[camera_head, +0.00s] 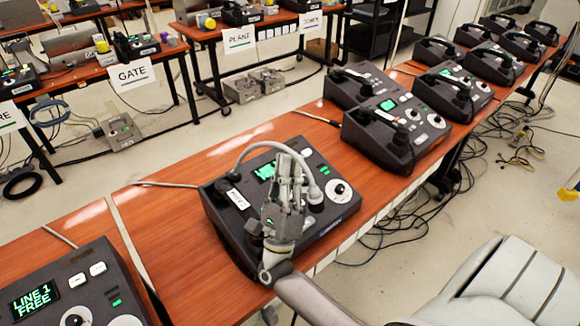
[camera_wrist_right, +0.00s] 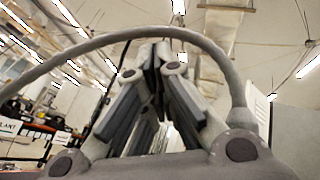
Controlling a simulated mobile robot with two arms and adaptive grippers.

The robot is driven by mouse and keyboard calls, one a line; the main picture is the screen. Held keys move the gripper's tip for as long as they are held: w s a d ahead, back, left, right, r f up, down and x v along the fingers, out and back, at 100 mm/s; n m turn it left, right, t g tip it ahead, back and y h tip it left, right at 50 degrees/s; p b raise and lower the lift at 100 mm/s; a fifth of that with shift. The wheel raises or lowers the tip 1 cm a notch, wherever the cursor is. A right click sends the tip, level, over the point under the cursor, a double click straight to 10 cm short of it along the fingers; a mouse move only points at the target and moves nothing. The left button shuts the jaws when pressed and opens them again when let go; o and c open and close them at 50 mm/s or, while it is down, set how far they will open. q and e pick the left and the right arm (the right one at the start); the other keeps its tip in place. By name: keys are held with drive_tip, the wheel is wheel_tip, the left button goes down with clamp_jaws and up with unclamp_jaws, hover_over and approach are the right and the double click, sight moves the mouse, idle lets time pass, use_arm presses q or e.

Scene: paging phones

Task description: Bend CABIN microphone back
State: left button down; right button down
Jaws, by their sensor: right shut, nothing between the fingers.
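A dark console (camera_head: 335,215) stands on the wooden table, with a green screen, white buttons and a round dial. A grey gooseneck microphone (camera_head: 262,145) rises from its left side and arches over to the right, its dark end (camera_head: 315,194) pointing down over the console. The CABIN name cannot be read on it. My right gripper (camera_head: 287,160) is upright, shut and empty, under the arch. In the right wrist view the gooseneck (camera_wrist_right: 215,50) arches around the closed fingers (camera_wrist_right: 158,52); whether it touches them cannot be told. My left gripper is out of view.
Another console (camera_head: 70,290) showing LINE 1 FREE stands at the lower left. Several phone consoles (camera_head: 398,125) stand farther along the table (camera_head: 170,240) to the right. Tables with GATE (camera_head: 133,75) and PLANT (camera_head: 239,38) signs are behind. Cables lie on the floor.

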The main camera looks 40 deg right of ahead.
drive_tip(key=w+r+n+t+y+p, duration=0.2)
drive_tip(key=w+r+n+y+p, duration=0.6)
drive_tip(key=w, duration=0.4)
drive_tip(key=shift+w+a+r+n+y+p, duration=0.4)
drive_tip(key=shift+r+y+p, duration=0.2)
drive_tip(key=shift+p, duration=0.3)
